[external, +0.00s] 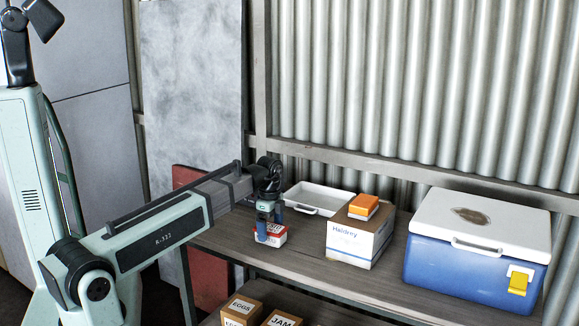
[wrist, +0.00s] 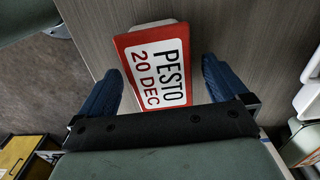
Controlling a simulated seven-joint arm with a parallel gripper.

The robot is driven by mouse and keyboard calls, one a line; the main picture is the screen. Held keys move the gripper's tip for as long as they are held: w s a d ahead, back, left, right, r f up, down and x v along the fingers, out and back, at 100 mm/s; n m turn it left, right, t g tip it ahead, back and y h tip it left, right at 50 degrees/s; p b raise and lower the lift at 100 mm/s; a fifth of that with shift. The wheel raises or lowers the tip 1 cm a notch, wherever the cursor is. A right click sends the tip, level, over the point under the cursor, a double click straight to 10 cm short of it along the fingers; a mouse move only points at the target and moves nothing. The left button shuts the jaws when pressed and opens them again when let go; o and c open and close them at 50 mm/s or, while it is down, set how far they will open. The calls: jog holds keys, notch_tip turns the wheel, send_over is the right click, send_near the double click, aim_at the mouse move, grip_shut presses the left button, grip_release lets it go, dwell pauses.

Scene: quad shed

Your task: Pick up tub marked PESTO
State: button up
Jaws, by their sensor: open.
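The tub marked PESTO (wrist: 154,66) has a red lid with a white label reading "PESTO 20 DEC". It sits on the wooden shelf top, and in the external view the tub (external: 272,238) shows as a small red and white box below my gripper. My gripper (external: 268,228) points down over it. In the wrist view my gripper (wrist: 160,88) is open, with one blue finger on each side of the tub. A gap shows between each finger and the lid. The tub's lower part is mostly hidden.
A white tray (external: 318,199) lies behind the tub. A white box marked Haldrey (external: 350,243) stands to the right with an orange tub (external: 364,206) on top. A blue cooler (external: 470,271) stands farther right. Cardboard boxes (external: 243,308) are below the shelf's front edge.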

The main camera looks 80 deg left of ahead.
jog(key=shift+f, duration=0.35)
jog(key=c, duration=1.2)
